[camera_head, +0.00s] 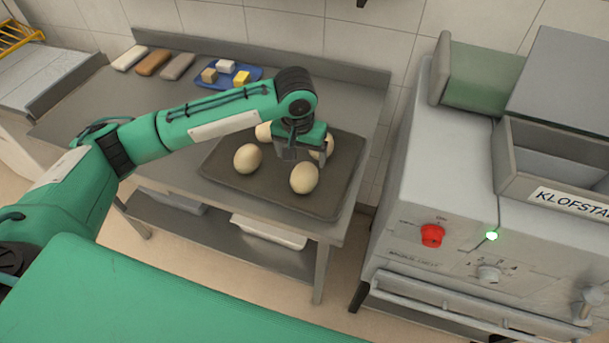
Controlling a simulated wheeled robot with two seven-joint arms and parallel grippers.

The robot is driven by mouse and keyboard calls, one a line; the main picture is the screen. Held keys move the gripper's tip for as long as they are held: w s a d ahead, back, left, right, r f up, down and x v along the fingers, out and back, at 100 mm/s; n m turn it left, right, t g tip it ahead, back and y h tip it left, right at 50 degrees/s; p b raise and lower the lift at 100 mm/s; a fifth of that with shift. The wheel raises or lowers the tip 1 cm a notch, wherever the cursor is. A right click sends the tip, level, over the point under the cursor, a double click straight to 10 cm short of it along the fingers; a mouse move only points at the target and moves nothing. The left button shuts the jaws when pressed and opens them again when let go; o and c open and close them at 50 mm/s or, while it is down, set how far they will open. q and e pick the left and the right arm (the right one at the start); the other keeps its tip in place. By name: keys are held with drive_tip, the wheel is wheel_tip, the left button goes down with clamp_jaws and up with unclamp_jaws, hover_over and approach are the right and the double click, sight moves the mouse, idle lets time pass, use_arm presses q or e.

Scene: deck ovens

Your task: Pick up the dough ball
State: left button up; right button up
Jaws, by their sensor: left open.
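Several pale, egg-shaped dough balls lie on a dark tray (225,172) on the steel table. One dough ball (304,178) is at the front right, one dough ball (248,158) at the front left. A back left dough ball (264,131) and a back right dough ball (327,146) are partly hidden by my gripper. My left gripper (300,156) points down over the tray among the balls, open. I cannot tell whether it touches a ball. My right gripper is not in view.
A blue tray (213,84) with small blocks and several loaf-like bars (155,62) lie at the table's back. The table's left middle is clear.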

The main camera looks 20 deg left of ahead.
sight(304, 170)
use_arm(q)
drive_tip(key=f, duration=0.5)
drive_tip(key=shift+w+p, duration=0.3)
drive_tip(key=f, duration=0.1)
drive_tip(key=f+p, duration=0.1)
drive_tip(key=f, duration=0.2)
drive_tip(key=shift+w+d+f+p, duration=0.2)
drive_tip(key=shift+w+f+p, duration=0.15)
drive_tip(key=shift+w+f, duration=0.05)
drive_tip(key=shift+f, duration=0.3)
drive_tip(key=shift+w, duration=0.1)
drive_tip(key=c, duration=1.2)
